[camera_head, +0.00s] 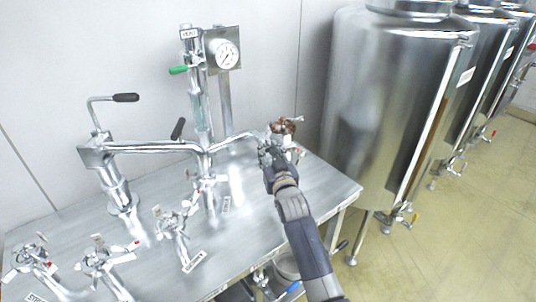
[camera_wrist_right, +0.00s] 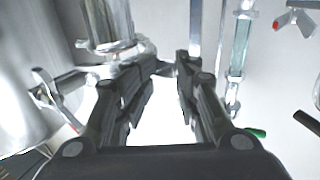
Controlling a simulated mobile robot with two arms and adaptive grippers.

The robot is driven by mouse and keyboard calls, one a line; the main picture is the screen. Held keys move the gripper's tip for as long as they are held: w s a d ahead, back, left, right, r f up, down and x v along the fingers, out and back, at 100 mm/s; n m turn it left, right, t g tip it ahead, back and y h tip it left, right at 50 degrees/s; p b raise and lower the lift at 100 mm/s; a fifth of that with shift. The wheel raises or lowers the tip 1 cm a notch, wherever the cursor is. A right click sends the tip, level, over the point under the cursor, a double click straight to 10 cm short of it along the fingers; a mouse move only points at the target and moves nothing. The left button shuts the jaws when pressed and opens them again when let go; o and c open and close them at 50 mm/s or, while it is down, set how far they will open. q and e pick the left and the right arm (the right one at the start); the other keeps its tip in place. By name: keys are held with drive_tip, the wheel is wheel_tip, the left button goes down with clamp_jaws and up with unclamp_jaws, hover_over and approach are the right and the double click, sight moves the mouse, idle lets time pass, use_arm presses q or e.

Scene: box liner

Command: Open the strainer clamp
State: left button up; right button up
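My right gripper (camera_head: 268,150) is at the metal fitting with a brownish top (camera_head: 284,127) near the table's right back edge. The gripper and arm hide part of the fitting in the head view. I cannot tell which clamp is the strainer's. My left gripper is not in view.
The steel table (camera_head: 150,245) carries several clamped pipe fittings at its front and left. A tall sight tube (camera_head: 200,105) and a pressure gauge (camera_head: 227,55) stand at the back. A large steel tank (camera_head: 385,110) is close on the right. A black-handled lever (camera_head: 125,98) is at the left.

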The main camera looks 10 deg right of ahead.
drive_tip(key=shift+w+r, duration=0.1)
drive_tip(key=shift+w, duration=0.15)
drive_tip(key=shift+s+f, duration=0.2)
drive_tip(key=shift+s, duration=0.35)
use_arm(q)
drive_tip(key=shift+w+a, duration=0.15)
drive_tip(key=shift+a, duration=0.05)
use_arm(e)
drive_tip(key=s, duration=1.1)
drive_tip(key=shift+d, duration=0.25)
drive_tip(key=shift+w+r, duration=0.1)
